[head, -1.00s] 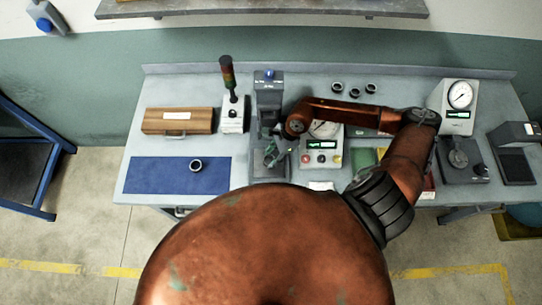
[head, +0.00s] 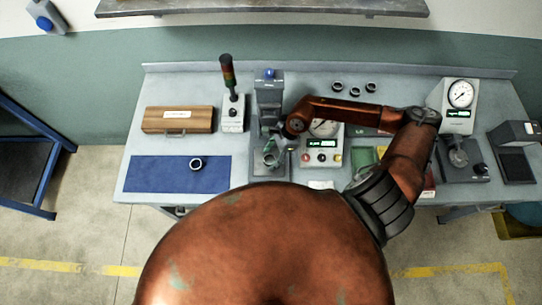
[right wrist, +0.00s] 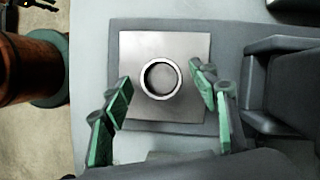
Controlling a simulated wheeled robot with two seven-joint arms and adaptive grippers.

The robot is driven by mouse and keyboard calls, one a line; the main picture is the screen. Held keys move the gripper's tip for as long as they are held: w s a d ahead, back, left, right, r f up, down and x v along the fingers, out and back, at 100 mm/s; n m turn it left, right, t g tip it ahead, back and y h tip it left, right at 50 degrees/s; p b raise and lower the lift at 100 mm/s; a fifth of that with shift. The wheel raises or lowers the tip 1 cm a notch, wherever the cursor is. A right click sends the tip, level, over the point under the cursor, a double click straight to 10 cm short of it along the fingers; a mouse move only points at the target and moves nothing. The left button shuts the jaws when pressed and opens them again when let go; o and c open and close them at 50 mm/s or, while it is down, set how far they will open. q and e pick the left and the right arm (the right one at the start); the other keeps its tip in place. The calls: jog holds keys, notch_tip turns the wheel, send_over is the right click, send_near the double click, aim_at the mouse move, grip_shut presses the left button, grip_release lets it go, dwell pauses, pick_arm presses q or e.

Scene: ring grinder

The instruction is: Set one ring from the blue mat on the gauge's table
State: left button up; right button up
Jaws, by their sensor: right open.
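The blue mat (head: 150,175) lies at the table's left front with one ring (head: 196,169) on it. My right gripper (head: 271,154) is low in front of the upright grey column station (head: 269,92). In the right wrist view, a bright metal ring (right wrist: 160,97) lies flat on a square metal plate (right wrist: 190,45) on a grey base. The green-padded fingers of the right gripper (right wrist: 160,78) stand open on either side of this ring, with gaps visible. My left gripper is not in view.
A wooden case (head: 178,121) and signal tower (head: 232,110) stand left of the column. Several dark rings sit at the back, one here (head: 354,92). A dial unit with a black base (head: 460,95) stands right. My right arm crosses above the panel with buttons (head: 322,157).

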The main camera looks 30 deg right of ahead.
jog(key=b+v, duration=0.2)
jog(key=v, duration=0.9)
jog(key=shift+d+r, duration=0.25)
jog(key=shift+r, duration=0.1)
jog(key=shift+s, duration=0.1)
